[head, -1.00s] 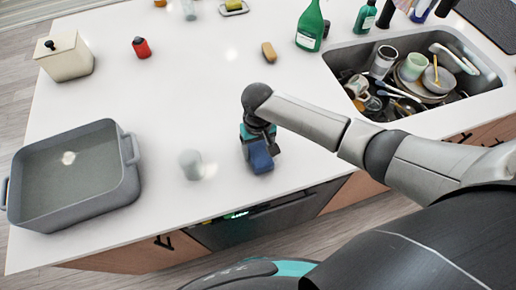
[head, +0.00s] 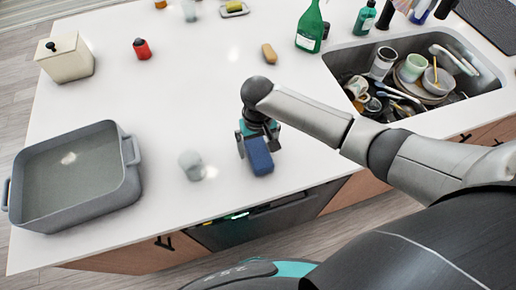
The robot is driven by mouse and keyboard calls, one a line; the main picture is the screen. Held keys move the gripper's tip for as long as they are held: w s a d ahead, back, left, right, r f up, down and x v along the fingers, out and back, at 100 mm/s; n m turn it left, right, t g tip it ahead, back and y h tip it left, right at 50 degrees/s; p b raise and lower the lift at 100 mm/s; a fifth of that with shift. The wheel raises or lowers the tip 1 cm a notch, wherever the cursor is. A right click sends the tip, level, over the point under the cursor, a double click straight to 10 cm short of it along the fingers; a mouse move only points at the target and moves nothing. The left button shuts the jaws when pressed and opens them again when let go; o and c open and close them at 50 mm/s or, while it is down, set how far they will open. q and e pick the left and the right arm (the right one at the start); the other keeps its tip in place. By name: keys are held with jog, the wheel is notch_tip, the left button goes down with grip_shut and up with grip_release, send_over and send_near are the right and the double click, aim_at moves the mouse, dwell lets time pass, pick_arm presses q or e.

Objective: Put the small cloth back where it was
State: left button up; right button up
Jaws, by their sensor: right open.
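The small cloth appears as a folded dark blue block (head: 259,157) near the front edge of the white counter, beneath my right gripper. My right gripper (head: 257,146) points down over it, with its fingers spread to either side of the cloth. It is open. The gripper covers the cloth's back end, and I cannot tell whether a finger still touches it. My left gripper is not in view.
A grey roasting pan (head: 75,180) stands at the left, with a clear glass (head: 191,165) between it and my gripper. A sink (head: 415,80) full of dishes lies at the upper right. A brown sponge-like item (head: 269,53) lies behind my gripper; the counter centre is free.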

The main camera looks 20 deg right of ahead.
aim_at(258, 152)
notch_tip(258, 152, up, 10)
jog(key=p, duration=0.1)
jog(key=shift+f, duration=0.15)
